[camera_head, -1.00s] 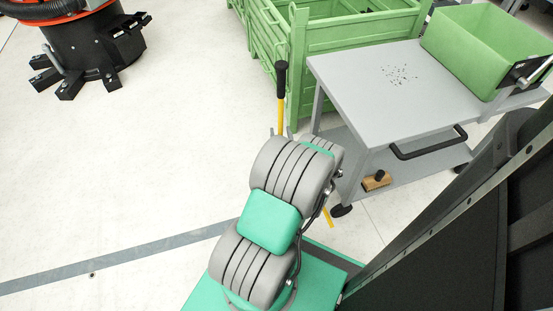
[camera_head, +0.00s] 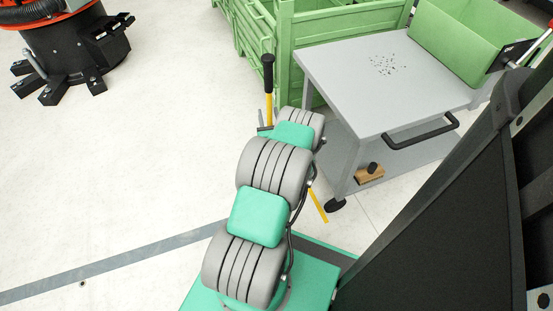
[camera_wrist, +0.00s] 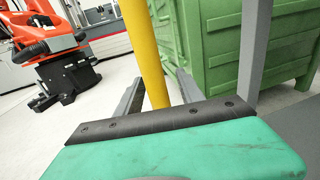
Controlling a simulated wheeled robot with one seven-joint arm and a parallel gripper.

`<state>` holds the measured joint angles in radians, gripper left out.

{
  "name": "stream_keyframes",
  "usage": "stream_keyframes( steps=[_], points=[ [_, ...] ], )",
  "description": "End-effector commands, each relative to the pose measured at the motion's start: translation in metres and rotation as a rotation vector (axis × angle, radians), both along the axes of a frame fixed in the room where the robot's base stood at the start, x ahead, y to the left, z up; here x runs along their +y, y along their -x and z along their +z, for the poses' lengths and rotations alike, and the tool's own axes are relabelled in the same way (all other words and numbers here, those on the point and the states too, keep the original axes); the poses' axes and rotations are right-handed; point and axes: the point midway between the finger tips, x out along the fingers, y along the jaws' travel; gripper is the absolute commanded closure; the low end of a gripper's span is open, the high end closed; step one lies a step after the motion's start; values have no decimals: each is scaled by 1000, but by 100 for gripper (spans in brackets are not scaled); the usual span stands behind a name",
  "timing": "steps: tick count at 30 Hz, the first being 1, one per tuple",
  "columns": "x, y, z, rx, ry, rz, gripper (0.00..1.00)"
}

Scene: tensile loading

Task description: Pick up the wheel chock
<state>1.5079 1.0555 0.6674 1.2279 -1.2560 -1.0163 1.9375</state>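A yellow pole with a black grip (camera_head: 268,70) stands upright beyond my arm. It looks like the wheel chock's long handle, but no wedge shows clearly. A yellow strip (camera_head: 318,206) shows near the floor right of my arm; I cannot tell if it belongs to the pole. My gripper (camera_wrist: 157,88) is open in the wrist view. The yellow pole (camera_wrist: 143,45) shows between its two grey fingers, with gaps on both sides. Its lower part is hidden behind the palm edge. In the head view the gripper is mostly hidden by my arm.
A grey cart (camera_head: 345,75) stands right of the pole, with a green bin (camera_head: 455,45) on top and a wooden block with black knob (camera_head: 369,174) on its lower shelf. A green crate (camera_head: 340,28) is behind. A black machine base (camera_head: 75,48) is at far left. Floor at left is clear.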

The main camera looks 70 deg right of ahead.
Motion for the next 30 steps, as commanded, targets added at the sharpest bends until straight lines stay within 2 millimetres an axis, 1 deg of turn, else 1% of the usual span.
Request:
stream_keyframes(
  steps=[1, 2, 16, 30],
  points=[
    [0, 0, 0, 0, 0, 0, 58],
    [0, 0, 0, 0, 0, 1, 61],
    [1, 0, 0, 1, -1, 1, 99],
    [1, 0, 0, 1, -1, 1, 100]
  ],
)
